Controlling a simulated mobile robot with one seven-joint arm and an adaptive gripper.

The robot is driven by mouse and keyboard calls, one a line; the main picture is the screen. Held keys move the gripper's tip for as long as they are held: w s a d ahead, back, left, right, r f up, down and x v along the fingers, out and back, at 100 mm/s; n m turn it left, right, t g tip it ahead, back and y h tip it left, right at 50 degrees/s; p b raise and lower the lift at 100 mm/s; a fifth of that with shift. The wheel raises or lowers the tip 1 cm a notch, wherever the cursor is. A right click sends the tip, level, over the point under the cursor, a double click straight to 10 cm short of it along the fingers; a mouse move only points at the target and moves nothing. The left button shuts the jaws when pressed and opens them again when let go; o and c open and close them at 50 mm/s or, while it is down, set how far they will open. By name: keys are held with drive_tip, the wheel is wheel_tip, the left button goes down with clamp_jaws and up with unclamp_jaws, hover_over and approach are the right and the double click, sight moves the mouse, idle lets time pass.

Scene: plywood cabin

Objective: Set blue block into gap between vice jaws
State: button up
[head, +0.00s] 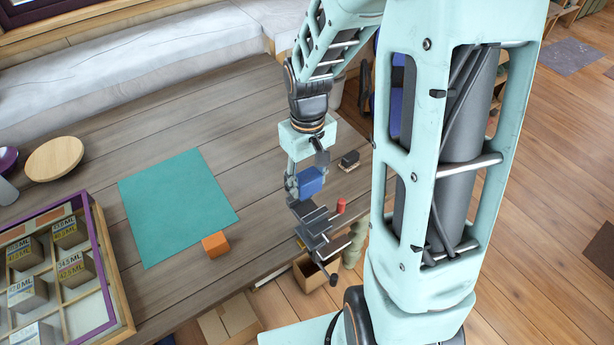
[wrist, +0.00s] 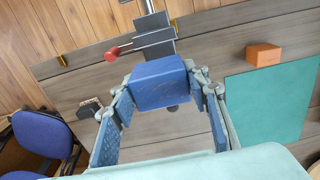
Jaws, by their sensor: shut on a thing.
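My gripper (head: 306,184) is shut on the blue block (head: 312,181), above the table near its edge. The grey vice (head: 313,222) stands at the table edge, just below the block in the head view. It also shows in the wrist view (wrist: 153,24), beyond the block, with thin jaw plates. The block appears apart from the vice and not between its jaws. The block hides part of the vice in the wrist view.
A compartment tray (head: 104,262) is at left, near a round wooden disc (head: 54,158).

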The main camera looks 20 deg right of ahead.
drive_tip(key=shift+f+b, duration=2.5)
drive_tip(key=shift+f, duration=0.85)
drive_tip(key=o, duration=1.2)
drive_tip(key=shift+o, duration=0.2)
wheel_tip(320, 180, up, 12)
drive_tip(key=shift+r, duration=0.1)
drive_tip(key=shift+w, duration=0.1)
